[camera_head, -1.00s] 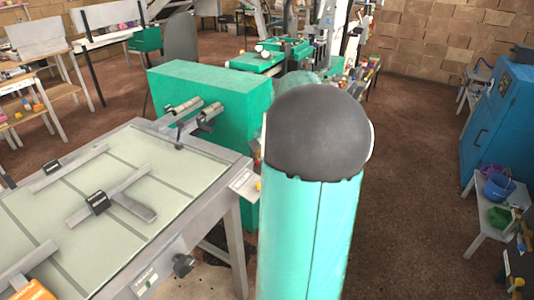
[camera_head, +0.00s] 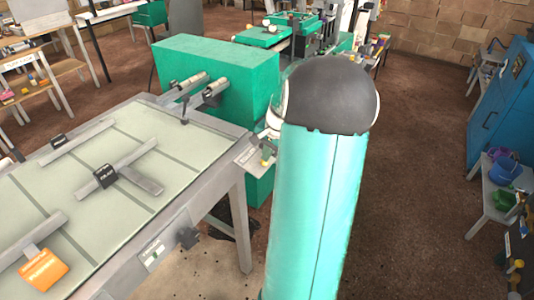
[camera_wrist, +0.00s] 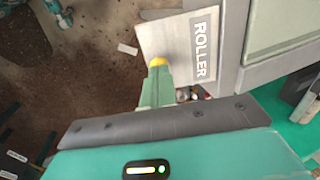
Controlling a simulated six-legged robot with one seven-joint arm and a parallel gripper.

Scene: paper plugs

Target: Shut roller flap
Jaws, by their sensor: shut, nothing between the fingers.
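The roller flap (camera_wrist: 178,46) is a pale grey plate with a dark strip reading "ROLLER" in the wrist view. In the head view the flap (camera_head: 250,157) sticks out tilted at the near right corner of the machine table. My gripper (camera_wrist: 157,64) is shut and empty, its yellow tip at the lower edge of the flap in the wrist view. Whether the tip touches the flap cannot be told. In the head view my gripper (camera_head: 266,155) shows only in part, beside the flap; my own arm hides the rest.
The machine table (camera_head: 105,210) carries grey bars and an orange block (camera_head: 43,270). A green machine housing (camera_head: 225,88) stands behind it. A blue cabinet (camera_head: 508,100) and a low bench with buckets are at the right. The brown floor between is clear.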

